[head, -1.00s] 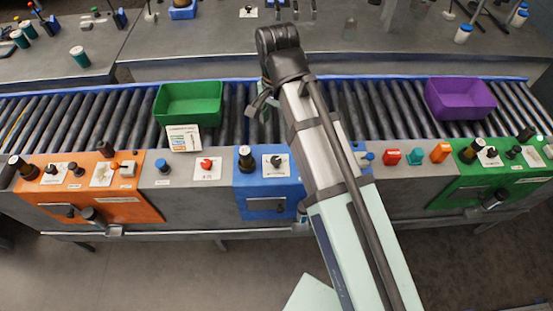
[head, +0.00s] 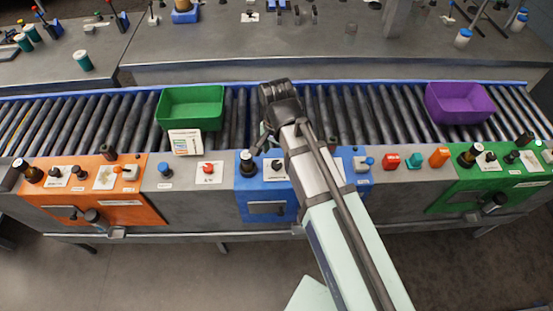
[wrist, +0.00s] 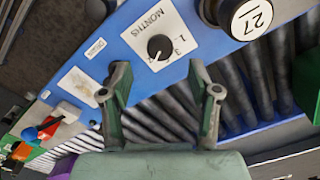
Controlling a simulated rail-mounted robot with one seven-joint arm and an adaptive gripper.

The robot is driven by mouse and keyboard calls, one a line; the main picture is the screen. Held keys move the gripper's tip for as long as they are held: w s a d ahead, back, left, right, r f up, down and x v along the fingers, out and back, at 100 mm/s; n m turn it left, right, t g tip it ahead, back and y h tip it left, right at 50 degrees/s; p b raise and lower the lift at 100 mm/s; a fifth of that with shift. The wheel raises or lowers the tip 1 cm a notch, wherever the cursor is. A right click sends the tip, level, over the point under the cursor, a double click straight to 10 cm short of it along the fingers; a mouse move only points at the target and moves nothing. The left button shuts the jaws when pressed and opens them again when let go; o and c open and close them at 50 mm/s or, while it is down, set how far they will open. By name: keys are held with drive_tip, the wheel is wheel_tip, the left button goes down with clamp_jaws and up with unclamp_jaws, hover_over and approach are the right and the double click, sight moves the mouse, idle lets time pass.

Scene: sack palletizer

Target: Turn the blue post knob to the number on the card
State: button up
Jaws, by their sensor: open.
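The blue post (head: 250,204) is the blue panel at the middle of the conveyor's front edge. Its black knob (wrist: 159,47) sits on a white dial plate (wrist: 172,22) marked MONTHS in the wrist view; a small white mark on the knob faces the lower left. In the head view my arm partly covers this dial plate (head: 272,171). A white card (head: 185,142) leans by the green bin; its print is too small to read. My gripper (wrist: 158,69) is open and empty, its fingertips near the knob but apart from it in the picture.
A dark post with a round white cap reading 27 (wrist: 251,17) stands beside the dial. The green bin (head: 190,107) and purple bin (head: 461,103) sit on the rollers. Orange (head: 110,204) and green (head: 470,190) panels with several controls flank the blue one.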

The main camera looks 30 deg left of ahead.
sight(277, 164)
drive_tip(key=shift+f+p, duration=0.3)
drive_tip(key=shift+f, duration=2.3)
drive_tip(key=c, duration=1.1)
